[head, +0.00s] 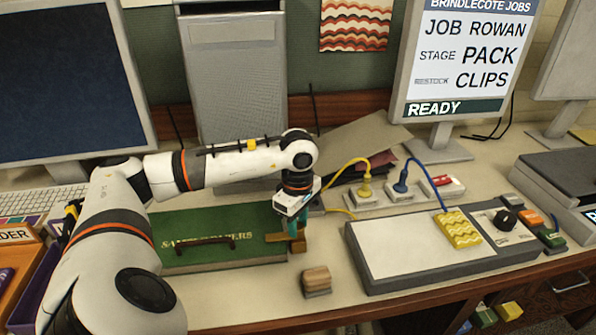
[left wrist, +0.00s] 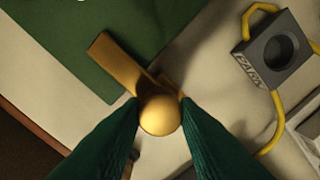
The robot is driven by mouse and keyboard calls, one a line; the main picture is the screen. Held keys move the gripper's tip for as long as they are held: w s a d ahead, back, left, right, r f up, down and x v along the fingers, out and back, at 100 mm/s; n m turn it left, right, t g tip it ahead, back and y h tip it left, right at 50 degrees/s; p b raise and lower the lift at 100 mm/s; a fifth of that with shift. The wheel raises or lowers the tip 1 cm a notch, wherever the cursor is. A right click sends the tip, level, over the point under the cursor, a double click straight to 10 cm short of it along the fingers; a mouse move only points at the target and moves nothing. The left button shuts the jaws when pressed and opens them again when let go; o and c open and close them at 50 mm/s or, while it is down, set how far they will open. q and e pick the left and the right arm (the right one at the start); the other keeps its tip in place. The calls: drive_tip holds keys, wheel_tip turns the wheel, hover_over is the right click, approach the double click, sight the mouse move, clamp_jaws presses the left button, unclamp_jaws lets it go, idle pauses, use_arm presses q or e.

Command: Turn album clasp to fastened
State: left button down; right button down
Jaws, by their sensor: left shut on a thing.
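The green album (head: 190,262) lies flat on the desk, with a dark handle (head: 206,243) on its cover. At its right edge is the brass clasp (head: 276,238), whose flat bar reaches left over the cover. My left gripper (head: 297,234) comes down from above at that edge. In the left wrist view its green fingers are shut on the round brass knob of the clasp (left wrist: 118,66), one on each side. A second brass piece shows partly behind the knob; the bar's pivot is hidden. My right gripper is not in view.
A small wooden block (head: 317,279) stands just right of the album. Further right are a grey-framed board (head: 395,245) with a yellow sponge-like block (head: 459,229), and sockets (head: 368,197) with yellow and blue cables. A socket (left wrist: 272,46) shows near the clasp.

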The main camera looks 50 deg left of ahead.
use_arm(q)
drive_tip(key=shift+r, duration=0.1)
drive_tip(key=c, duration=1.1)
unclamp_jaws()
wheel_tip(320, 180, up, 12)
drive_tip(key=b, duration=0.1)
